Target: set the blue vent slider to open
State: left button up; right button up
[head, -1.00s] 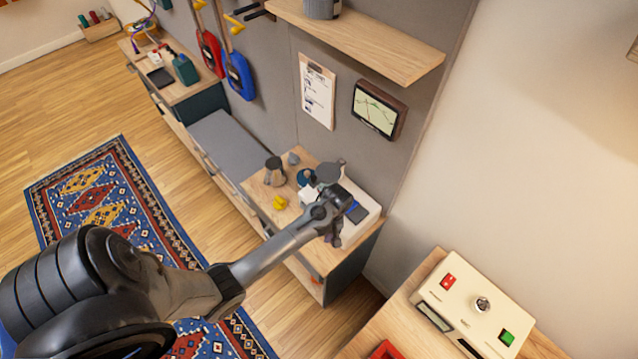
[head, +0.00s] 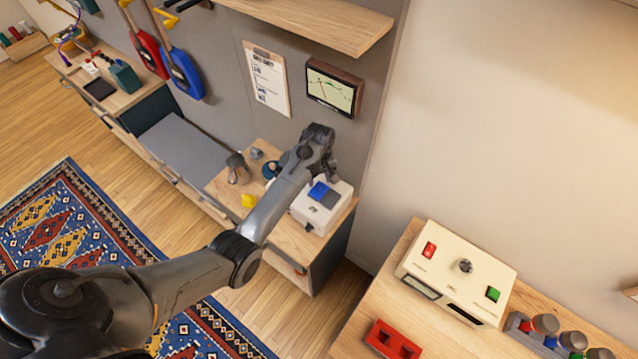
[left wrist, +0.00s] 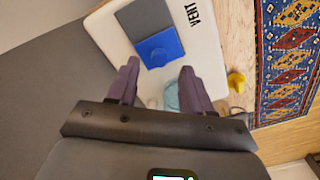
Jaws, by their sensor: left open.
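The blue vent slider (head: 318,190) sits on a white box (head: 302,214) on the wooden cabinet top, beside a dark grey plate (head: 330,199). The white box (left wrist: 112,45) carries the word VENT near the slider. My left gripper (left wrist: 158,68) is open and empty, its fingertips just short of the blue slider in the picture. In the head view the left gripper (head: 327,171) is above the box's back edge. My right gripper is out of view.
A grey pot (head: 237,168) and a yellow object (head: 248,200) stand left of the box. A wall display (head: 333,88) and wooden shelf (head: 310,20) are behind and above. A cream panel (head: 455,270) stands on the bench at the right.

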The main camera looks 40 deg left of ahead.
aim_at(319, 186)
pick_arm(q)
jog(key=shift+f, duration=2.05)
grip_shut()
